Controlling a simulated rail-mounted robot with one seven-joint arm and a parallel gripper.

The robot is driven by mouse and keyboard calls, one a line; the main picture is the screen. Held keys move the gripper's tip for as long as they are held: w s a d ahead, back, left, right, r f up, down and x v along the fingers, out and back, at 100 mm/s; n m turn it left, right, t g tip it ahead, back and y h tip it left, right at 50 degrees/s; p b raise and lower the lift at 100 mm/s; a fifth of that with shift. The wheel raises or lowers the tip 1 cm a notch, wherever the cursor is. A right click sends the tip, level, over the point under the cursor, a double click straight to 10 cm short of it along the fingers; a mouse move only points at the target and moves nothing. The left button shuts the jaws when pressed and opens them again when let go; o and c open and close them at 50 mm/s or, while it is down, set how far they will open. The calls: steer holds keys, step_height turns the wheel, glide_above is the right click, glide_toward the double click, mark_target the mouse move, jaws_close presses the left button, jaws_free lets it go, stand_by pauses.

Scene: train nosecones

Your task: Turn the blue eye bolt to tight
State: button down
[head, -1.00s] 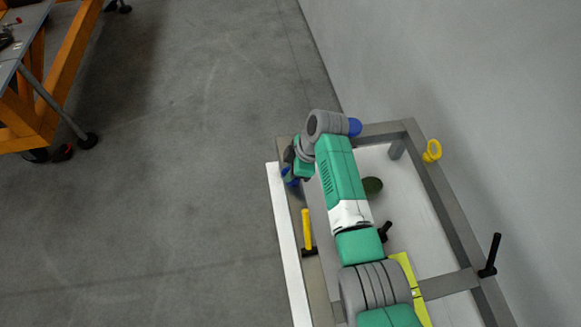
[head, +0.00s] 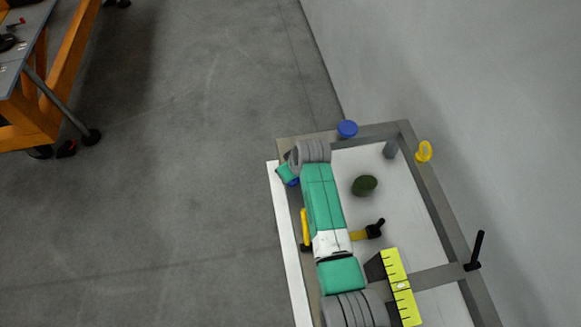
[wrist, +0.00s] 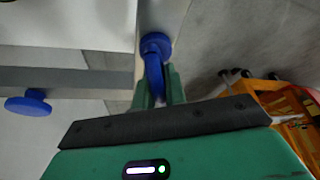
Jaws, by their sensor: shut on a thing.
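The blue eye bolt (wrist: 155,58) sits at the edge of the grey frame in the wrist view, its round collar against the frame and its ring towards me. My gripper (wrist: 160,86) has its two green fingers on either side of the ring and is shut on it. In the head view my arm covers most of this spot. Only a bit of blue, probably the eye bolt (head: 293,181), shows at the frame's left corner beside my wrist. The ring's turn angle is hard to judge.
A blue round knob (head: 347,129) stands on the frame's far bar. A yellow eye bolt (head: 424,151), a black handle (head: 476,251), a yellow-handled lever (head: 304,229), a dark green knob (head: 364,186) and a yellow block (head: 396,280) are around it. A wall rises on the right; open floor lies left.

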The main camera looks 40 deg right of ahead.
steer(key=m+h, duration=0.1)
steer(key=m, duration=0.1)
steer(key=m+p, duration=0.1)
steer(key=m, duration=0.1)
steer(key=shift+d+r+m+h, duration=0.1)
steer(key=shift+d+m+h, duration=0.05)
steer(key=shift+m+h, duration=0.2)
steer(key=shift+g, duration=0.3)
steer(key=c, duration=1.4)
jaws_free()
steer(key=shift+c, duration=0.2)
steer(key=v, duration=0.7)
steer(key=shift+s+r+p, duration=0.15)
steer(key=shift+r+p, duration=0.15)
steer(key=shift+p, duration=0.1)
